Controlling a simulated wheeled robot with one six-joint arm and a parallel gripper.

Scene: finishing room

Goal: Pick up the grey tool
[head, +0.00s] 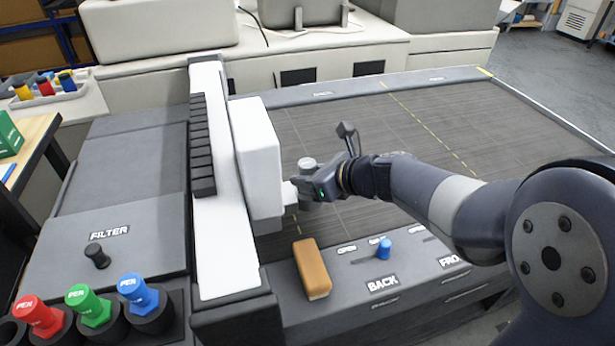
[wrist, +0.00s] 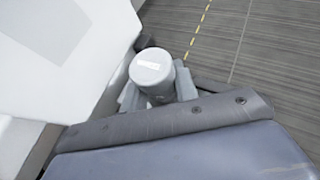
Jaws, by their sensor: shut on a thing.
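The grey tool (wrist: 152,70) is a short grey cylinder with a pale mark on its round top. It stands close to the white carriage block and shows between my fingers in the wrist view. In the head view its top (head: 307,163) shows just above my gripper (head: 302,193). My gripper is shut on it, with a finger on each side of it in the wrist view (wrist: 156,98). The lower part of the tool is hidden by my fingers and wrist.
The white carriage block (head: 258,158) stands right beside my gripper on the left. An orange-brown block (head: 312,268) and a blue knob (head: 383,248) are on the front ledge. Red (head: 38,316), green and blue pens stand at lower left. The dark bed (head: 440,125) is clear to the right.

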